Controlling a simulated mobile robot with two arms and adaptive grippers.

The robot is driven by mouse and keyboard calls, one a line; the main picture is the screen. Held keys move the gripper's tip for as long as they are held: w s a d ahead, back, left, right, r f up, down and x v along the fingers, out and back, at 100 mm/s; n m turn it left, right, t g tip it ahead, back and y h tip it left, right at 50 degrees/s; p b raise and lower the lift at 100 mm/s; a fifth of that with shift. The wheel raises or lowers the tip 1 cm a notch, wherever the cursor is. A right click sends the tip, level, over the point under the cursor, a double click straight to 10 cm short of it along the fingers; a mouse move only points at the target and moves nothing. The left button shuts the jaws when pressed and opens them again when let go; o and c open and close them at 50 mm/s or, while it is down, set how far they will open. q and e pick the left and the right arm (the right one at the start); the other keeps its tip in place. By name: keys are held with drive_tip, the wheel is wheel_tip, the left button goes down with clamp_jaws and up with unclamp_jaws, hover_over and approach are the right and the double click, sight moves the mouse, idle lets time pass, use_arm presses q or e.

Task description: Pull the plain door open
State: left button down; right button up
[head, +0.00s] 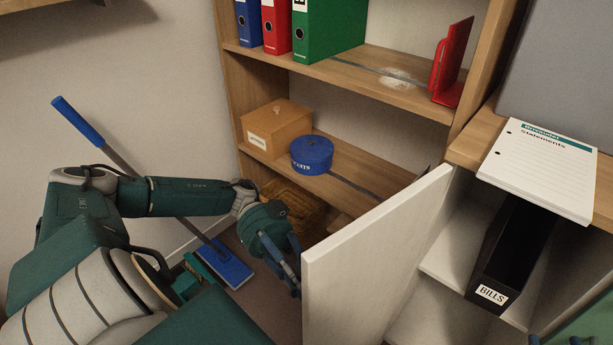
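The plain white door (375,255) stands swung out from the cabinet, its top edge and one broad face in view. The cabinet interior (450,240) shows to its right. My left gripper (291,272) points down beside the door's left edge, at its far side. Its fingers overlap in this view, so I cannot tell whether they are open, shut or touching the door. Any handle is hidden. Only a bit of my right gripper (556,341) shows at the bottom right corner, cut off by the frame.
A black BILLS file box (509,250) stands inside the cabinet. A Statements pad (540,170) lies on the wooden top above. Behind are shelves with binders (328,30), a wooden box (275,128) and a blue tin (312,155). A blue mop (233,272) leans at the left wall.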

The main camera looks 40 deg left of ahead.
use_arm(q)
drive_tip(key=shift+w, duration=0.15)
drive_tip(key=c, duration=1.8)
unclamp_jaws()
drive_tip(key=v, duration=1.2)
